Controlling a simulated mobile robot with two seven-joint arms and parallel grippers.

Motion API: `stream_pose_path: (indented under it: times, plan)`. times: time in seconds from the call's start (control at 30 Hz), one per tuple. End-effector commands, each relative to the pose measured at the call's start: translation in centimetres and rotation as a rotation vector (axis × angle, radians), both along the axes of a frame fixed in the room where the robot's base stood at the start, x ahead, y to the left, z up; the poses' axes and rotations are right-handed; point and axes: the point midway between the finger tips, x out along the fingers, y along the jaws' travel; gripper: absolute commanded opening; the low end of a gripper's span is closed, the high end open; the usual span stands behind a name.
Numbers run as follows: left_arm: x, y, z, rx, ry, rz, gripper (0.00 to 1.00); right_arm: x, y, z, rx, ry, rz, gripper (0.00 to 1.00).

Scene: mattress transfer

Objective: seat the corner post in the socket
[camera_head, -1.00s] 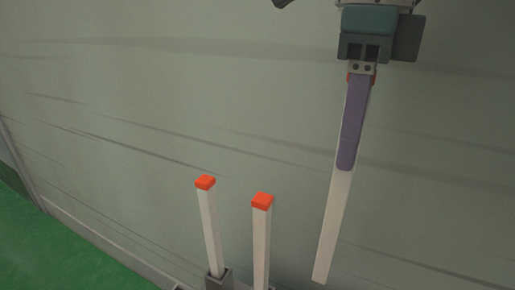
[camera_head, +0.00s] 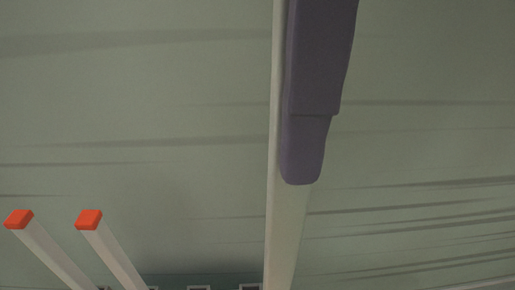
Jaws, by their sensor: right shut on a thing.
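A long pale post (camera_head: 283,225), the corner post, runs from the top edge to the bottom edge right of centre. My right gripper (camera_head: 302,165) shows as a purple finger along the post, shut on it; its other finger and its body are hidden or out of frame. The post's lower end and top are cut off. A grey socket rim (camera_head: 250,287) shows at the bottom edge, just left of the post in the picture. I cannot tell whether the post touches or enters a socket. My left gripper is not in view.
Two pale posts with orange caps, one at far left (camera_head: 50,258) and one to its right (camera_head: 112,253), lean in view at lower left. Another socket rim (camera_head: 198,288) shows at the bottom edge. The grey-green streaked surface (camera_head: 130,100) behind is otherwise bare.

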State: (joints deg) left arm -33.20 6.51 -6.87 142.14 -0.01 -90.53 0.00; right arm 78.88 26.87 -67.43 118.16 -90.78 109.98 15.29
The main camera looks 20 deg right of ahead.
Motion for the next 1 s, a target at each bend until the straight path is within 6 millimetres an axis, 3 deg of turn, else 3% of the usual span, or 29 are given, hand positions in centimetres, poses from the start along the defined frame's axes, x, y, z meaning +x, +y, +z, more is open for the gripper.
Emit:
stream_pose_path:
  times: [0.4,0.5,0.77,1.0]
  plan:
    - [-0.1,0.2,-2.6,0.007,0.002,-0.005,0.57,-0.2,0.0,-11.5,-0.002,0.007,0.001,0.0]
    - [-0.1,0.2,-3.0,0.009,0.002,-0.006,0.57,-0.2,0.0,-13.6,-0.001,0.006,0.001,0.0]
    - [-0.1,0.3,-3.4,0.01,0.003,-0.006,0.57,-0.1,0.0,-15.8,-0.001,0.002,0.001,0.0]
    - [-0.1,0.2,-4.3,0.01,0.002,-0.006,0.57,-0.1,0.0,-19.4,-0.001,0.003,0.001,0.0]
